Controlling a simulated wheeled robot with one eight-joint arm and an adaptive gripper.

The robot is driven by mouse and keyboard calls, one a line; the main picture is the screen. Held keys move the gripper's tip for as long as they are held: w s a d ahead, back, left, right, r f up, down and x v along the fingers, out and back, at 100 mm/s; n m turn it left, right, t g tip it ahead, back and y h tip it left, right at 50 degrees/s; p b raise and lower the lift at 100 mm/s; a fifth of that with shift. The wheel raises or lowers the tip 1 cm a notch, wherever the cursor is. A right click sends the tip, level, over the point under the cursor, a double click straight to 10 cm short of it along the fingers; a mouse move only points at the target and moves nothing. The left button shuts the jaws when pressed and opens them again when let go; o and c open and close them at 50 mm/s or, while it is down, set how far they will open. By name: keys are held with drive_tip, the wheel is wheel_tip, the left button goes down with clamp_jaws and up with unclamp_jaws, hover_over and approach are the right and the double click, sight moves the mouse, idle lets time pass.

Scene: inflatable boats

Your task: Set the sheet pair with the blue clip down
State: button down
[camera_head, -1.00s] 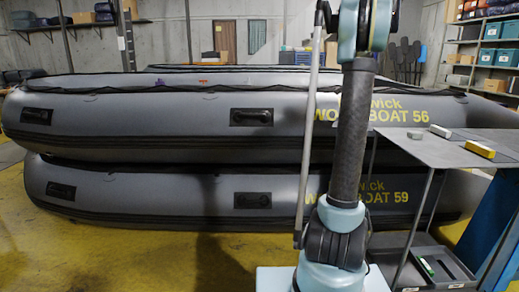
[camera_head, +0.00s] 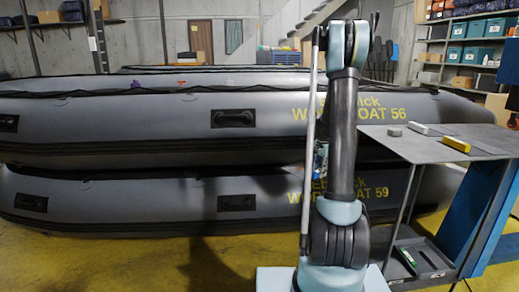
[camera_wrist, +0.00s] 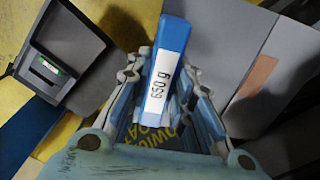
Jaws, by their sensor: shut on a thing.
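My gripper (camera_wrist: 162,82) is shut on a blue clip (camera_wrist: 172,35) with a white label reading "650 g" in the wrist view. The clip lies between the two fingers and sticks out past their tips. I cannot make out the sheet pair itself with certainty. In the head view a small blue part shows beside my upright arm, in front of the boats; the gripper is mostly hidden there.
A grey cart top (camera_head: 398,145) at the right bears a yellow block (camera_head: 456,145) and a pale block (camera_head: 418,128). Its lower tray (camera_head: 430,268) holds a green-marked item. Two stacked grey boats (camera_head: 150,118) fill the left and middle. Yellow floor (camera_head: 110,262) is clear at front left.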

drive_tip(key=s+a+f+n, duration=0.1)
drive_tip(key=a+f+n, duration=0.9)
drive_tip(key=a+f, duration=0.2)
drive_tip(key=shift+s, duration=0.3)
drive_tip(key=shift+s+a+f, duration=0.1)
drive_tip(key=shift+s, duration=0.05)
